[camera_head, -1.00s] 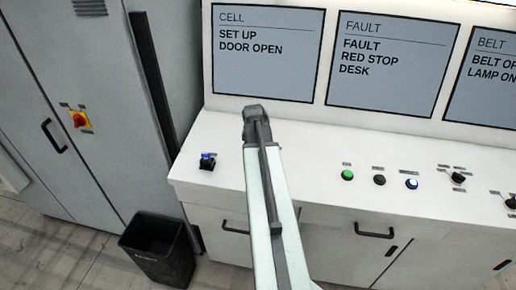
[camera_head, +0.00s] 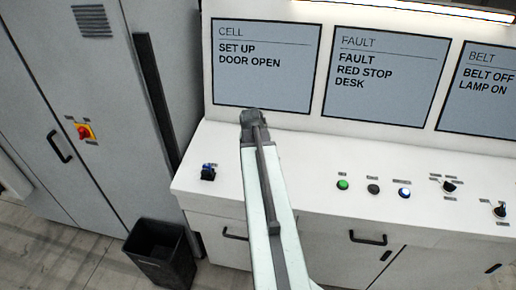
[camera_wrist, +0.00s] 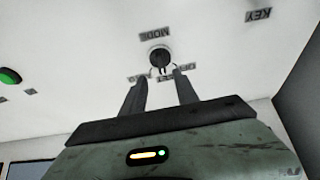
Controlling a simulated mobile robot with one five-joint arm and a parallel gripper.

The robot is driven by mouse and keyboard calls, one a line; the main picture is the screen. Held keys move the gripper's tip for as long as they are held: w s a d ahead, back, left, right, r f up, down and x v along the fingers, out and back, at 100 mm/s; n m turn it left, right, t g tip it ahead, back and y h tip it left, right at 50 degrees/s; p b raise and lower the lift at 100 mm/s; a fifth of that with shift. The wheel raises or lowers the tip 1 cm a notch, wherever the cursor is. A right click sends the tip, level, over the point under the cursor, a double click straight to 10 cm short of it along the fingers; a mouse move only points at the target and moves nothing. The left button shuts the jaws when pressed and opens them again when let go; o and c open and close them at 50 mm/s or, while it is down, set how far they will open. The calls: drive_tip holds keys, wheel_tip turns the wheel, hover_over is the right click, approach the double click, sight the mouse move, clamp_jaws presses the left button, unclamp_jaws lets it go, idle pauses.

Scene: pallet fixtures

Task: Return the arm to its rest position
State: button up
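My arm (camera_head: 262,200) reaches up from the bottom of the head view over the white desk, ending in a dark joint in front of the CELL screen. My gripper shows in the wrist view (camera_wrist: 160,77), its two dark fingers apart with nothing held between them. Beyond the fingertips is a round dark knob (camera_wrist: 159,57) labelled MODE, on the white desk top. I cannot tell how far the tips are from it. In the head view the gripper and this knob are hidden behind my arm.
Screens (camera_head: 266,65) stand behind. A grey cabinet (camera_head: 75,110) and dark bin (camera_head: 160,250) are at left.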

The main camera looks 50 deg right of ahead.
drive_tip(key=shift+a+r, duration=0.1)
drive_tip(key=shift+r, duration=0.2)
drive_tip(key=w+a+f+n+y, duration=0.1)
drive_tip(key=w+a+n, duration=0.25)
drive_tip(key=a, duration=0.75)
drive_tip(key=w+a+n+y, duration=0.15)
drive_tip(key=w+a, duration=0.25)
drive_tip(key=a, duration=0.7)
drive_tip(key=a+n+g+y, duration=0.2)
drive_tip(key=a+n, duration=0.5)
drive_tip(key=a, duration=1.6)
drive_tip(key=s+f+b, duration=0.3)
drive_tip(key=f+b, duration=1.7)
drive_tip(key=shift+s+d+f, duration=0.15)
drive_tip(key=shift+d+f, duration=0.15)
